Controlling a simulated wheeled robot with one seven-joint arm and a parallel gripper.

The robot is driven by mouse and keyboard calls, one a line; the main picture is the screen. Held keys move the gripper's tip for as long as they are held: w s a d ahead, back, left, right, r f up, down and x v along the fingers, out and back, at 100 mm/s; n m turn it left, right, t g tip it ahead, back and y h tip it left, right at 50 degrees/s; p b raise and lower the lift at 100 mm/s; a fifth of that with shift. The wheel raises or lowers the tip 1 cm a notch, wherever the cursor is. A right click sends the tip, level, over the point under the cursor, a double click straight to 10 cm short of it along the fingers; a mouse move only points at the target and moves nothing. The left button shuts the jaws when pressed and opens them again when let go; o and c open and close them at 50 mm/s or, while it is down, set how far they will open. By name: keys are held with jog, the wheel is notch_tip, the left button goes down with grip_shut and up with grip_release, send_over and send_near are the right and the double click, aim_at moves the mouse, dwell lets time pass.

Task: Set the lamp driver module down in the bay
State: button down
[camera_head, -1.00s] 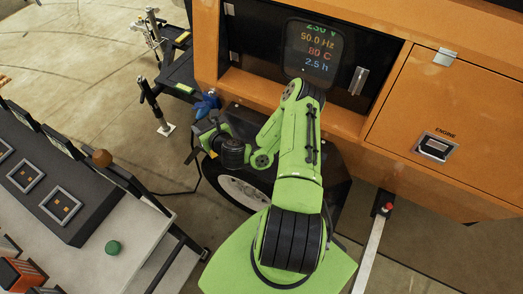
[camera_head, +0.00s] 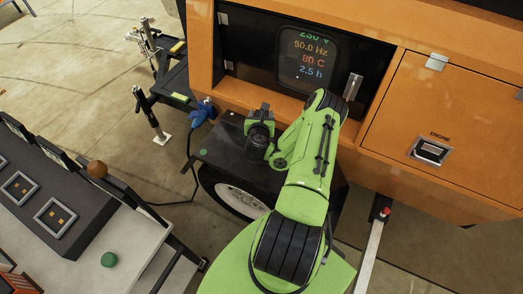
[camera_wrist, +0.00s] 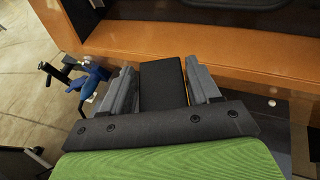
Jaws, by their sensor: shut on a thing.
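The lamp driver module (camera_wrist: 163,86) is a dark block with a thin orange edge in the wrist view. My gripper (camera_wrist: 163,90) is shut on it, one grey finger on each side. In the head view my gripper (camera_head: 261,112) is above the black fender, just in front of the orange cabinet; the module cannot be made out there. In the wrist view the module is apart from the orange sill (camera_wrist: 225,45); the recess floor is hidden.
The orange cabinet (camera_head: 410,110) has a closed engine door at right. A blue coupling (camera_head: 202,112) with a black cable is left of my gripper. A grey console (camera_head: 55,205) with a brown knob (camera_head: 97,169) and green button (camera_head: 109,259) stands at lower left.

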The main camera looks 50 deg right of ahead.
notch_tip(320, 180, down, 10)
jog(key=shift+b, duration=1.05)
jog(key=shift+f, duration=0.15)
jog(key=shift+c, duration=1.2)
grip_release()
jog(key=shift+s, duration=0.1)
